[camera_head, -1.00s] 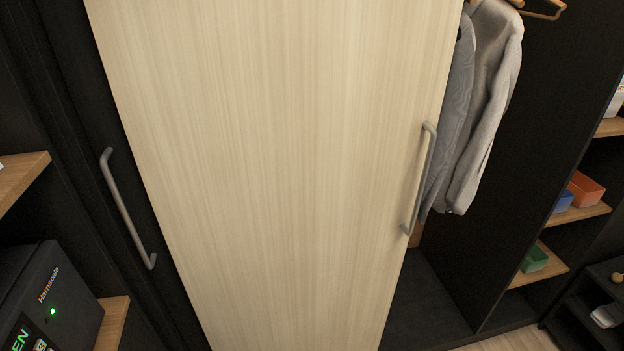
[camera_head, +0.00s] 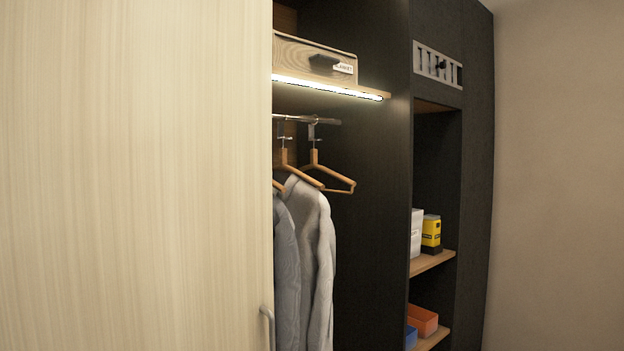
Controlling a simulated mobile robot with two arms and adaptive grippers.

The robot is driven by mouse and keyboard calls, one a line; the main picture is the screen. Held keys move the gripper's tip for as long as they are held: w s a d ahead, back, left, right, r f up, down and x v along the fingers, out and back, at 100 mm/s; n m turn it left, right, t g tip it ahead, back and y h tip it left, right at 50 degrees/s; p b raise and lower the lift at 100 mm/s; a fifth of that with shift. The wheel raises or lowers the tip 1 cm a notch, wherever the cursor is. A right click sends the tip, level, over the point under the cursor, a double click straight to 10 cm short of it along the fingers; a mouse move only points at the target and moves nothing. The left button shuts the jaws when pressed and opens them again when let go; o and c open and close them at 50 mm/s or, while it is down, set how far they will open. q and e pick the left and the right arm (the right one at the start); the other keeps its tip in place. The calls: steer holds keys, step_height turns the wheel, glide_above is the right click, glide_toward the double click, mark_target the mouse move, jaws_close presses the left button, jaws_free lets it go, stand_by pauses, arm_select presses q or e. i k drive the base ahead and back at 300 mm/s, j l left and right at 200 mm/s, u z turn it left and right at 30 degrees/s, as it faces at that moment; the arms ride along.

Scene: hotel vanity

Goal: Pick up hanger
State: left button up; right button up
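In the head view, an empty wooden hanger (camera_head: 327,172) hangs at the right end of a metal rod (camera_head: 322,121) inside the open part of a dark wardrobe. A second wooden hanger (camera_head: 285,163) hangs just left of it, nearer the door edge. Below them hang a light grey garment (camera_head: 318,243) and a darker grey one (camera_head: 285,270). I cannot tell which hanger bears each garment. Neither of my grippers is in view.
A pale wooden sliding door (camera_head: 135,180) covers the left side, its handle (camera_head: 267,325) low at its right edge. Above the rod is a lit shelf (camera_head: 345,91) with a storage box (camera_head: 310,58). Right, shelves hold a yellow-black item (camera_head: 431,233) and an orange bin (camera_head: 422,320).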

mark_target(313, 164)
steer(key=i+l, duration=0.15)
steer(key=l, duration=0.25)
steer(key=i+l, duration=0.15)
steer(key=l, duration=0.3)
steer(key=i+l, duration=0.1)
steer(key=l, duration=0.3)
steer(key=i+l, duration=0.15)
steer(key=l, duration=0.25)
steer(key=u, duration=0.05)
